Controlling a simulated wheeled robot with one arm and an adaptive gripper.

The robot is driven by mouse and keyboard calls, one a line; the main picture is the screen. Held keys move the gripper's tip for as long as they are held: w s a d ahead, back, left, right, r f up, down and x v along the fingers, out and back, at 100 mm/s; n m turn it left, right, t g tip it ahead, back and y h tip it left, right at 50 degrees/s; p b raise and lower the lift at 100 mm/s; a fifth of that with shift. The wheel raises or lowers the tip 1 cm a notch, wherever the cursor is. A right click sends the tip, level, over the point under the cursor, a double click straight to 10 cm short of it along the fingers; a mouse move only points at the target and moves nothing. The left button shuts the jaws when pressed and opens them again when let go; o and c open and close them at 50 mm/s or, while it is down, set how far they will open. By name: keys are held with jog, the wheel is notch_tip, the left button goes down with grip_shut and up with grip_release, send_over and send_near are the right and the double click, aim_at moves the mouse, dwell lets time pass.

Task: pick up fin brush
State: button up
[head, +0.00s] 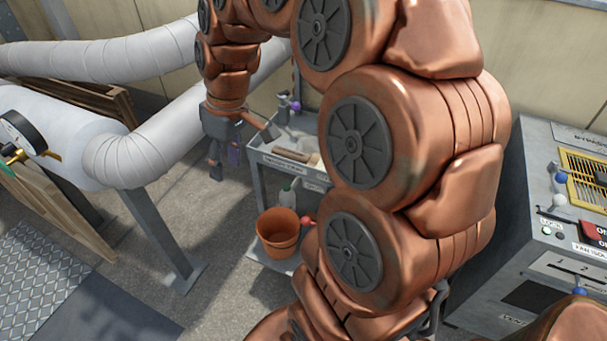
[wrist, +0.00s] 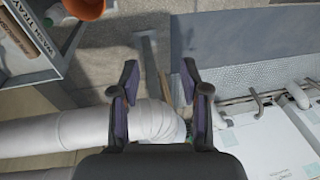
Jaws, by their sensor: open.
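A brush-like thing with a brown wooden handle and a pale strip (head: 297,156), which looks like the fin brush, lies in the grey wash tray (head: 262,158) on the stand in the head view. My gripper (head: 226,165) hangs to the left of the tray, apart from it and empty. In the wrist view my gripper (wrist: 160,80) has its two fingers spread wide with nothing between them. My arm hides the tray's right part.
A terracotta pot (head: 278,232) and a pale spray bottle (head: 288,193) stand on the lower shelf. Large white pipes (head: 110,60) and a gauge (head: 20,135) are at left. A control box (head: 555,230) is at right. Open floor lies left of the stand.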

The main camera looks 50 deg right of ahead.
jog(key=w+d+f+t+b, duration=0.1)
jog(key=w+d+f+b, duration=0.3)
jog(key=d, duration=0.3)
jog(key=w+d+f+t+b, duration=0.1)
jog(key=w+d+f+b, duration=0.3)
jog(key=d, duration=0.4)
jog(key=t+b, duration=0.1)
jog(key=b, duration=0.5)
send_near(293, 153)
jog(key=shift+s+a+f+h, duration=0.1)
jog(key=shift+f+h, duration=0.1)
jog(key=shift+f, duration=0.35)
jog(key=shift+s+f+h, duration=0.15)
jog(key=shift+f+h, duration=0.05)
jog(key=shift+f, duration=0.3)
jog(key=shift+w+f+t, duration=0.25)
jog(key=shift+f+t, duration=0.05)
jog(key=shift+f, duration=0.3)
jog(key=x, duration=0.2)
jog(key=b+x, duration=0.1)
jog(key=x, duration=0.1)
jog(key=b+x, duration=0.1)
jog(key=x, duration=0.1)
jog(key=shift+w+a, duration=0.3)
jog(key=shift+a, duration=0.1)
grip_shut()
